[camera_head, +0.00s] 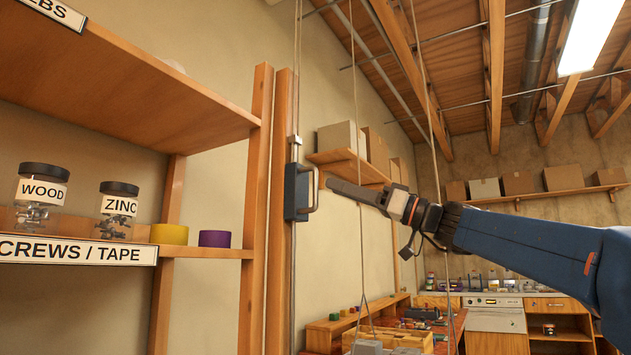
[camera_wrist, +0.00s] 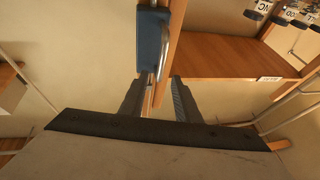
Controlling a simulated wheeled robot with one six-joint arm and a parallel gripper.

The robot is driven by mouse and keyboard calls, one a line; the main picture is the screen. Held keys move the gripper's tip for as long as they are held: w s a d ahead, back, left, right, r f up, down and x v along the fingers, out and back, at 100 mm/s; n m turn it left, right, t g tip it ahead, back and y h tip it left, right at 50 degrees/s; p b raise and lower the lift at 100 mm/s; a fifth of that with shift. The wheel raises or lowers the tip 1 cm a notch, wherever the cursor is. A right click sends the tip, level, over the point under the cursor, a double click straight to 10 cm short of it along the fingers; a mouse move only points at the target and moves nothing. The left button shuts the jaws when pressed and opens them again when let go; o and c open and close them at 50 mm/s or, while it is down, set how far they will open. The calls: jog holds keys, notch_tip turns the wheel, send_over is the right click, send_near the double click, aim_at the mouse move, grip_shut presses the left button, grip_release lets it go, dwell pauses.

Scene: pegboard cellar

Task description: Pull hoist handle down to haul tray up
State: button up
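The hoist handle (camera_head: 291,193) is a blue block with a silver D-shaped grip, on a vertical metal rod beside a wooden post. It also shows in the wrist view (camera_wrist: 151,45), ahead of the fingers and slightly left of centre. My gripper (camera_head: 330,184) points left at the grip, its tips just short of it. In the wrist view my gripper (camera_wrist: 158,92) has its two dark fingers apart with nothing clearly between them. The wooden tray (camera_head: 421,342) hangs low on ropes at the bottom of the head view, partly cut off, with grey items in it.
A wooden shelf (camera_head: 205,252) at left holds labelled jars (camera_head: 118,210) and tape rolls (camera_head: 169,234). The wooden post (camera_head: 280,230) stands close beside the handle. Ropes (camera_head: 352,110) hang behind my arm. A workbench (camera_head: 330,326) lies beyond. Open air surrounds my gripper on the right.

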aim_at(316, 203)
jog(key=shift+x, duration=3.55)
grip_shut()
